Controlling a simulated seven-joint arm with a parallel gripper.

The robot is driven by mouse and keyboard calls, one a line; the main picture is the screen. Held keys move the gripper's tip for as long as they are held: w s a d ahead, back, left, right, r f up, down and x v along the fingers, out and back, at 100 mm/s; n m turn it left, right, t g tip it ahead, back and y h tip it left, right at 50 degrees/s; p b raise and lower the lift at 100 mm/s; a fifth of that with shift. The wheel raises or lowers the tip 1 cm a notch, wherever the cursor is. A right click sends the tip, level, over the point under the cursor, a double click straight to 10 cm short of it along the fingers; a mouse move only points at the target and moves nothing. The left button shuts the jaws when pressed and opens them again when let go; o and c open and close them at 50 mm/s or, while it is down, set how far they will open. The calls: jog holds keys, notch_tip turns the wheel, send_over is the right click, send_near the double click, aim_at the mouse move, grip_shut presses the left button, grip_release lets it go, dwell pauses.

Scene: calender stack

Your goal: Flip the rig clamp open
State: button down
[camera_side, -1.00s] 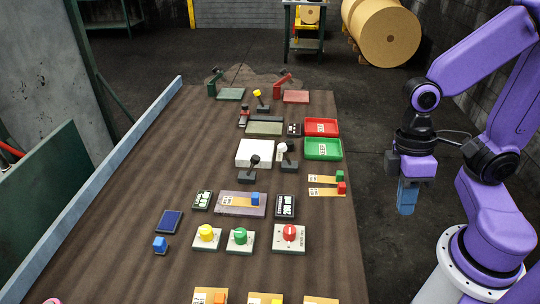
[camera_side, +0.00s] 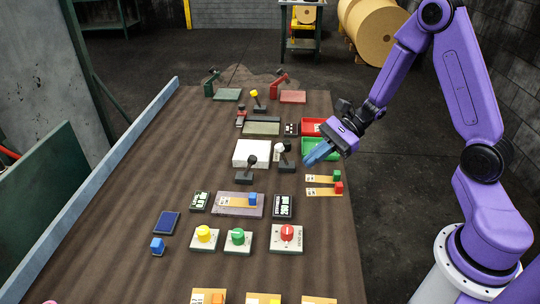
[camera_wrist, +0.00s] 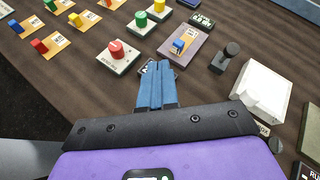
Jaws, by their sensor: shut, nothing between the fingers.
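The frames do not make plain which part is the rig clamp. A small red-and-dark clamp-like part (camera_side: 241,116) stands at the left end of a grey-green plate (camera_side: 262,128) in the side view. At the far end stand a green lever fixture (camera_side: 211,84) and a red lever fixture (camera_side: 279,82), each beside a flat plate. My gripper (camera_side: 308,160) has blue fingers, shut and empty, above the right part of the table near the green tray. The shut fingers also show in the wrist view (camera_wrist: 155,72), where none of these clamp-like parts can be made out.
A green tray (camera_side: 322,149) and a red tray (camera_side: 313,127) lie close to my gripper. Black levers (camera_side: 246,172), a white block (camera_side: 252,153), coloured knobs (camera_side: 238,238) and sliders (camera_side: 322,190) crowd the table. A pale rail (camera_side: 95,190) runs along the left edge.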

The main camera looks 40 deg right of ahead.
jog(key=w+d+f+m+t+h, duration=0.1)
jog(key=w+d+f+m+t, duration=0.1)
jog(key=w+d+m+t, duration=0.2)
jog(key=w+d+m, duration=0.2)
jog(key=d, duration=0.1)
jog(key=shift+d+f+t, duration=0.3)
jog(key=shift+f+t, duration=0.05)
jog(key=shift+t, duration=0.05)
jog(key=x, duration=1)
jog(key=shift+s+f, duration=0.1)
jog(key=shift+w+a+r, duration=0.2)
jog(key=shift+w+a, duration=0.05)
jog(key=shift+a, duration=0.25)
jog(key=shift+w+a+r, duration=0.25)
jog(key=shift+w+a, duration=0.05)
jog(key=shift+a, duration=0.15)
jog(key=shift+w+a+r, duration=0.3)
jog(key=shift+w+a, duration=0.1)
jog(key=shift+a, duration=0.25)
